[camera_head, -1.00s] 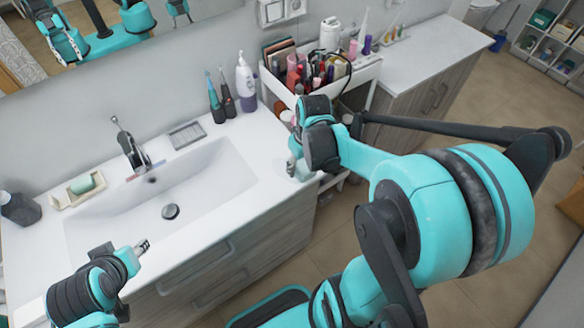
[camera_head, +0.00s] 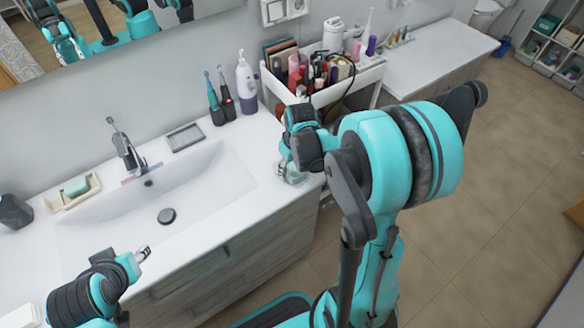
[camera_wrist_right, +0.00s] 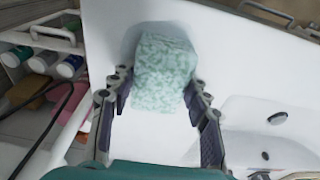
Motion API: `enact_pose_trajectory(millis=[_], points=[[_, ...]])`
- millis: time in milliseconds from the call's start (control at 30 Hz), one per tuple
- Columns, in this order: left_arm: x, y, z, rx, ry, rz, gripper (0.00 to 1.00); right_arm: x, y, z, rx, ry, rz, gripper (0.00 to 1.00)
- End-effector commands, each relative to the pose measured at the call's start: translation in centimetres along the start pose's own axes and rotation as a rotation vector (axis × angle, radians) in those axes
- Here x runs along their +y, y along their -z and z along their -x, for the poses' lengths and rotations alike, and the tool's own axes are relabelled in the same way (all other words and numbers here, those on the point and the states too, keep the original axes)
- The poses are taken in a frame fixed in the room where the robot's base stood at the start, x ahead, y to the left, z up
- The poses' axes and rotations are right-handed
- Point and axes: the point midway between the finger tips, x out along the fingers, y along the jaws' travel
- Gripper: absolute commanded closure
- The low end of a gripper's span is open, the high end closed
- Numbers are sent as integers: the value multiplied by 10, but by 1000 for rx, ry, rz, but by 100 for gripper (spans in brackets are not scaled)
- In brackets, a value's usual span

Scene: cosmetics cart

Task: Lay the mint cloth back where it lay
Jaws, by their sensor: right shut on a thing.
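The mint cloth (camera_wrist_right: 163,68) is a crumpled, mottled pale-green bundle between the fingers of my right gripper (camera_wrist_right: 160,92) in the right wrist view. The gripper is shut on it, over the white countertop (camera_wrist_right: 220,40). In the head view the right gripper (camera_head: 288,170) is at the right end of the counter, and a pale bit of the cloth (camera_head: 294,178) shows beneath it. Whether the cloth touches the counter is unclear. My left gripper (camera_head: 143,254) is at the counter's front edge, left of the drain; its opening is too small to judge.
The sink basin (camera_head: 205,180) lies left of the right gripper. Toothbrushes (camera_head: 215,105) and a white-and-purple bottle (camera_head: 246,85) stand at the back. The full cosmetics cart (camera_head: 362,80) is close behind the right arm. A soap dish (camera_head: 88,196) sits far left.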

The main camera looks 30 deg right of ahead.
Motion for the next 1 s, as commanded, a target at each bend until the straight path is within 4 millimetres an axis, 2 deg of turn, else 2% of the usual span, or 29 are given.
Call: enact_pose_trajectory(millis=[67, 100, 167, 467, 567, 667, 1000], points=[[0, -2, -3, 0, 0, 0, 60, 0, -1, -4, 0, 0, 0, 76], [0, -2, -2, 0, 0, 0, 60, 0, 0, -3, 0, 0, 0, 45], [0, -2, -2, 0, 0, 0, 60, 0, 0, -3, 0, 0, 0, 32], [0, -1, -1, 0, 0, 0, 60, 0, 0, -2, 0, 0, 0, 32], [0, 2, 2, 0, 0, 0, 60, 0, 0, 5, 0, 0, 0, 32], [0, 5, 7, 0, 0, 0, 60, 0, 0, 21, 0, 0, 0, 32], [0, 20, 28, 0, 0, 0, 60, 0, 0, 95, 0, 0, 0, 32]])
